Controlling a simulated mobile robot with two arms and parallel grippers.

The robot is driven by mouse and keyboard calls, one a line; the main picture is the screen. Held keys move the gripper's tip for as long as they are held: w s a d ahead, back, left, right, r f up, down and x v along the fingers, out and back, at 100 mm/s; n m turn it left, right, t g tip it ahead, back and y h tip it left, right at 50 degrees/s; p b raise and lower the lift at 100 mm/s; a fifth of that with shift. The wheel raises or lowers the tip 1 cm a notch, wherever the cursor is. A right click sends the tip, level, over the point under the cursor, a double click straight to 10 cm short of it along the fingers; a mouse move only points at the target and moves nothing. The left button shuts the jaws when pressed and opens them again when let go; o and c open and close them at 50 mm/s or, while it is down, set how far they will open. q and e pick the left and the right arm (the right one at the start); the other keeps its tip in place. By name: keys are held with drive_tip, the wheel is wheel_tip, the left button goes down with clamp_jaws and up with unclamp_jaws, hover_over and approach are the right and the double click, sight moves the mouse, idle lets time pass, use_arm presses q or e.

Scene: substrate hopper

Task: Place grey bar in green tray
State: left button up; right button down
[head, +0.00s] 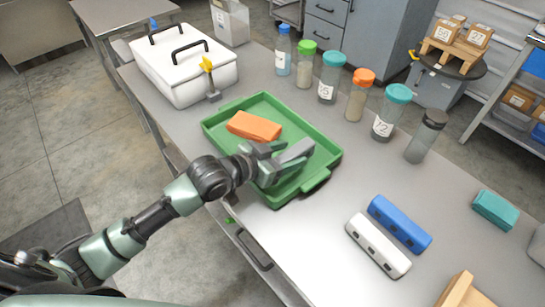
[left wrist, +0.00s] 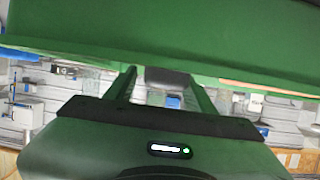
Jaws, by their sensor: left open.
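The green tray (head: 331,163) lies on the grey table, with its rim also filling the top of the left wrist view (left wrist: 160,40). The grey bar (head: 297,151) is in the tray area at its near right part, right at my left gripper (head: 276,161). In the left wrist view a dark grey piece (left wrist: 168,77), seemingly the bar, shows between the fingertips. My left gripper is open, reaching over the tray's near edge. Whether the bar rests fully on the tray floor is hidden by the fingers. My right gripper is not in view.
An orange block (head: 254,126) lies in the tray's far left part. Several lidded bottles (head: 331,78) line the back. Blue (head: 399,224) and white (head: 378,246) bars lie at right.

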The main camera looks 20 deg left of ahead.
use_arm(q)
drive_tip(key=v, duration=1.1)
drive_tip(key=shift+r, duration=0.1)
